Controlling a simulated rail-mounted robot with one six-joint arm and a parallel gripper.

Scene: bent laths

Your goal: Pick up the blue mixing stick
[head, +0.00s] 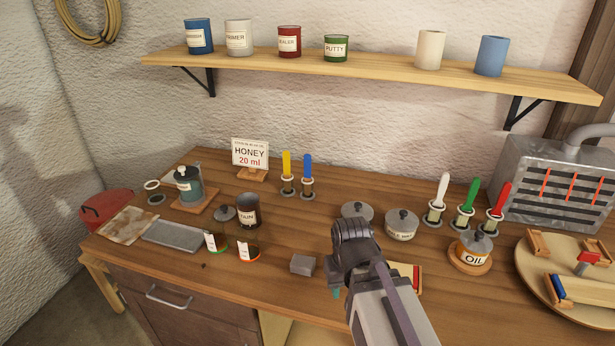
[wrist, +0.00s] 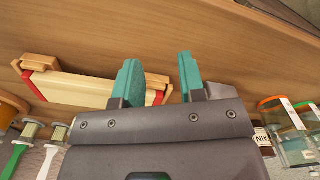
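The blue mixing stick (head: 307,168) stands upright in a small spool-like holder on the bench, right beside a yellow stick (head: 287,165) in a similar holder. It is not in the wrist view. My gripper (head: 337,294) is low over the front of the bench, well to the front and right of the blue stick. My arm hides most of the gripper in the head view.
White (head: 442,190), green (head: 470,197) and red (head: 502,199) sticks stand to the right. An oil pot (head: 474,253), lidded tins (head: 401,226), a grey block (head: 302,265) and glass beakers (head: 249,247) stand around. A honey sign (head: 250,153) is behind left. A shelf (head: 380,75) hangs above.

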